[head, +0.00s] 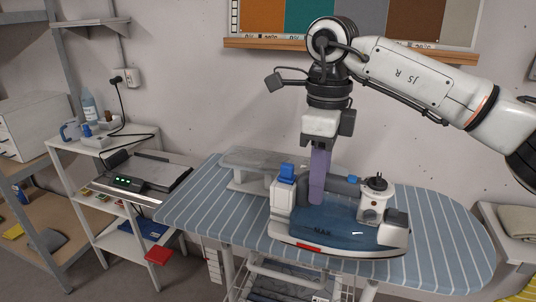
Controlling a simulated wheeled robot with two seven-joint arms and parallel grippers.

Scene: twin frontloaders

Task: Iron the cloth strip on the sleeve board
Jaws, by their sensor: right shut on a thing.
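A large iron (340,229) with a blue body and pale base is over the blue striped ironing board (450,245). I cannot tell whether its base touches the board. My right gripper (318,192) reaches down from above, its purple fingers shut at the iron's handle. A low grey-topped stand, seemingly the sleeve board (262,158), stands on the board behind and left of the iron. The iron and gripper hide part of it. I cannot make out a separate cloth strip on its grey top. My left gripper is not in view.
A white shelf unit (95,150) at left holds a bottle (89,106), a mug and a dark flat device (150,177) with green lights. A folded cloth (518,222) lies at far right.

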